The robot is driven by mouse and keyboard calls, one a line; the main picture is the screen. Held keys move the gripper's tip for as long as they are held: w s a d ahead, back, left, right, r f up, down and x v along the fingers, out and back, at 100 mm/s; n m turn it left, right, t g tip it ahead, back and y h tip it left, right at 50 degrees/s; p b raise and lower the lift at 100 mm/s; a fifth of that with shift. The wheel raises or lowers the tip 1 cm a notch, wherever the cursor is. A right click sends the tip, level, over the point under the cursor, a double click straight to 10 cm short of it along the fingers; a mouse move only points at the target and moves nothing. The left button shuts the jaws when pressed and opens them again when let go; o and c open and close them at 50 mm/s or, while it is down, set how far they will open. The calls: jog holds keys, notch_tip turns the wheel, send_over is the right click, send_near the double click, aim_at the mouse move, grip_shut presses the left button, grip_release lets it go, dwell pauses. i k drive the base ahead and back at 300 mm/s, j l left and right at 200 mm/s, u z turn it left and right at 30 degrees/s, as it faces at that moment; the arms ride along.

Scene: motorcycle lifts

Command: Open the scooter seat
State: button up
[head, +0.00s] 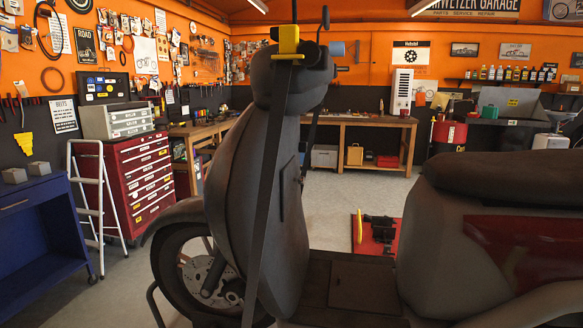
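A scooter stands side-on close in front of me, its front wheel (196,275) at the left. Its dark seat (510,178) is at the right and runs out of the picture at the right edge. The seat lies flat on the grey and dark red rear body (440,240) and looks shut; I see no gap under it. The upright front shield (245,170) and handlebar head (295,85) stand in the middle. My gripper is not in view.
A dark strap with a yellow clamp (289,44) runs down from the handlebar. A blue cart (40,225), white stepladder (88,195) and red tool chest (145,178) stand at the left. A workbench (345,122) is at the back. Grey floor (335,200) is open beyond the scooter.

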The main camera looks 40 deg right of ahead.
aim_at(551, 176)
jog(key=z, duration=2)
jog(key=i+j+z, duration=0.15)
jog(key=z, duration=0.7)
